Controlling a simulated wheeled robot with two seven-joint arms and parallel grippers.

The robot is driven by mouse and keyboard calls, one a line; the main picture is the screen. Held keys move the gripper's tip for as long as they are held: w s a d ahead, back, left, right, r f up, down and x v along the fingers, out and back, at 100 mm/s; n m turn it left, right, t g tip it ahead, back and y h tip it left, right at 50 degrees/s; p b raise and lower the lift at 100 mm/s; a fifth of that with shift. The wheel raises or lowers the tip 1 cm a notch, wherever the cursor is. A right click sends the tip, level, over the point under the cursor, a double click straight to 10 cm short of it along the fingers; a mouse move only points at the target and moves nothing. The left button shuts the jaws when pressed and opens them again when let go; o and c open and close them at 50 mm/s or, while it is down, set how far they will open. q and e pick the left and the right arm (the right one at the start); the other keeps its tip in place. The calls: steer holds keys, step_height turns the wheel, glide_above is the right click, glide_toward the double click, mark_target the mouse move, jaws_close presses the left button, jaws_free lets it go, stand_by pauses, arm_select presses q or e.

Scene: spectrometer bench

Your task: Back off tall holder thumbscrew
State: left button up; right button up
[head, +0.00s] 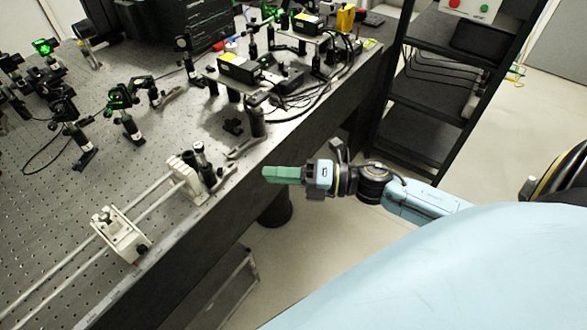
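My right gripper (268,175) has green fingers and points left, just off the front edge of the optical table (75,235). It touches nothing that I can see. Its fingers show side-on, so I cannot tell whether there is a gap between them. A dark upright post holder (205,170) stands near the table edge, left of the gripper. Another dark post holder (256,122) stands on a flat base above and left of the gripper. I cannot tell which is the tall holder, and no thumbscrew shows clearly. My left gripper is out of view.
A white rail assembly (120,238) with two rods runs along the front edge at lower left. Several optic mounts (125,115) and yellow-labelled boxes (240,68) crowd the back. A black rack (430,100) stands right of the table. Open floor lies under my arm.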

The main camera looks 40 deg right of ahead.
steer(key=v, duration=0.3)
steer(key=shift+s+d, duration=0.15)
stand_by(0.4)
